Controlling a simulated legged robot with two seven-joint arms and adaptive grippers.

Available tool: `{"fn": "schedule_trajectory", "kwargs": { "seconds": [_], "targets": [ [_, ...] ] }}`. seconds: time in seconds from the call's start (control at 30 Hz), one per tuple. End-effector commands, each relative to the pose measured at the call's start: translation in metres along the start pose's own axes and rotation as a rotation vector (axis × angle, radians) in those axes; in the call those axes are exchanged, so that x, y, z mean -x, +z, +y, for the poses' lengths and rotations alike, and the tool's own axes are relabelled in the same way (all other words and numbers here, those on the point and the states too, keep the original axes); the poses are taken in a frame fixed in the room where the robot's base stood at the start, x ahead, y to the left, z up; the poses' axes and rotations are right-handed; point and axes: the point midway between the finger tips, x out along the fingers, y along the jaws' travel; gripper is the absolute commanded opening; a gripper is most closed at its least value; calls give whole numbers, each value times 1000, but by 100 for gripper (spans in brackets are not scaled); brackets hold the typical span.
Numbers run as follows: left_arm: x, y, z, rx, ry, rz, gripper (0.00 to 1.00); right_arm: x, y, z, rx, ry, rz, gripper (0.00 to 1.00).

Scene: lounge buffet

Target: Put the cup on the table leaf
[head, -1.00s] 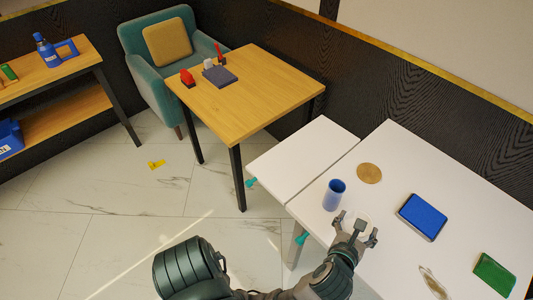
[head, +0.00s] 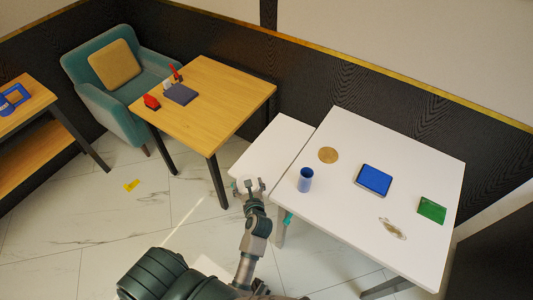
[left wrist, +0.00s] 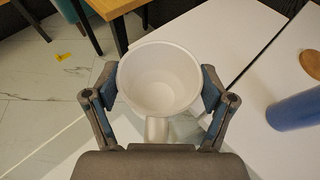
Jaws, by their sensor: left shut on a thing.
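My left gripper (head: 250,188) is shut on a white cup (left wrist: 160,82). In the left wrist view the cup sits upright between the two fingers, its open mouth facing the camera and its inside empty. The table leaf (head: 272,150) is the smaller white panel at the left of the white table; it also shows in the left wrist view (left wrist: 205,38). In the head view the cup and gripper overlap the leaf's near edge. I cannot tell how high the cup is above the leaf. My right gripper is not in view.
The white table (head: 350,215) holds a blue cylinder (head: 305,180), a round brown coaster (head: 328,155), a blue box (head: 374,180), a green box (head: 431,208) and a clear item (head: 393,228). The leaf's top is bare. A wooden table (head: 215,100) stands behind.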

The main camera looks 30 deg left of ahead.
Motion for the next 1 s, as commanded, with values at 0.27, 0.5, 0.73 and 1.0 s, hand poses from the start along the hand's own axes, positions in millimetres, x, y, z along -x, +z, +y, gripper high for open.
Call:
{"fn": "schedule_trajectory", "kwargs": {
  "seconds": [0.27,0.5,0.73,1.0],
  "targets": [
    [-39,9,-20,0,2,-6,43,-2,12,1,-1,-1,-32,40],
    [-98,27,-55,0,1,-5,43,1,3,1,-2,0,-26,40],
    [-130,36,-74,0,2,-4,43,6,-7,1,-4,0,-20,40],
    [-145,9,-75,-4,3,-2,43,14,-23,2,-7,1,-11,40]
  ]
}}
